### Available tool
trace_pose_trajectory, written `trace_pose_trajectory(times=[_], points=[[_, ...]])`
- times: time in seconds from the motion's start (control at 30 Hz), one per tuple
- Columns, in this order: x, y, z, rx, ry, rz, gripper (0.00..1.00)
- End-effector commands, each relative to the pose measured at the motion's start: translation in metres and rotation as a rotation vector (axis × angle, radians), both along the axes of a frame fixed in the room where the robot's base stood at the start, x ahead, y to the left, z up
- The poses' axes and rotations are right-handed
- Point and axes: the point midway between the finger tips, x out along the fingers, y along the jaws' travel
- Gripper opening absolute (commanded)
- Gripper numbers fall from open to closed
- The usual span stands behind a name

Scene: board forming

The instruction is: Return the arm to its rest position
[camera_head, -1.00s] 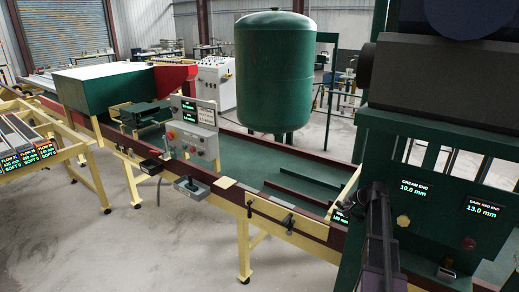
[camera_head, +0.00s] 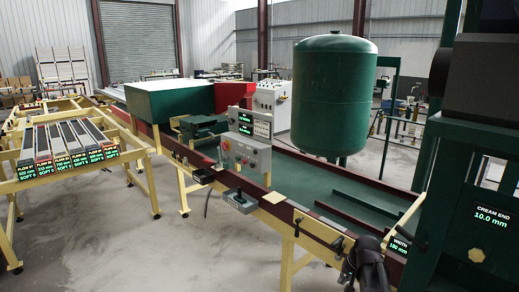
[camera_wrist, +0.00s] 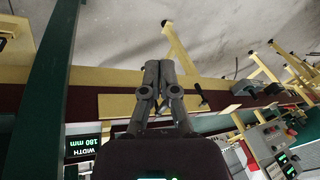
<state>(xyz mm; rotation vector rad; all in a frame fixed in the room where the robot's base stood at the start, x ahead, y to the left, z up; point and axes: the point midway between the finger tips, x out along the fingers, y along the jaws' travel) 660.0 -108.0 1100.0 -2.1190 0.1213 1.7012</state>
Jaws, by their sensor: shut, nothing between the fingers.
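My gripper (camera_wrist: 159,72) shows in the wrist view with its two grey fingers together and nothing between them. It points toward the cream and dark red edge of the forming line, with floor beyond. In the head view my dark arm (camera_head: 368,264) shows at the bottom, right of centre, in front of the line's near rail. I cannot make out the fingertips there.
The forming line (camera_head: 340,185) runs along my front with a control box (camera_head: 246,155) on its near side. A green machine frame (camera_head: 470,215) stands close on the right. A rack of boards (camera_head: 65,142) stands at left. The floor (camera_head: 110,240) at front left is clear.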

Motion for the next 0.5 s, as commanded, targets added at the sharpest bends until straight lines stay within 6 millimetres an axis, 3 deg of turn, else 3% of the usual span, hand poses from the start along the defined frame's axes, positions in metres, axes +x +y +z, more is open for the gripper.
trace_pose_trajectory(times=[0.03,0.2,0.5], points=[[-0.017,0.018,-0.014,-0.022,0.023,0.043,0.0],[-0.057,0.059,-0.038,-0.101,0.098,0.17,0.0],[-0.114,0.101,-0.064,-0.214,0.196,0.331,0.0]])
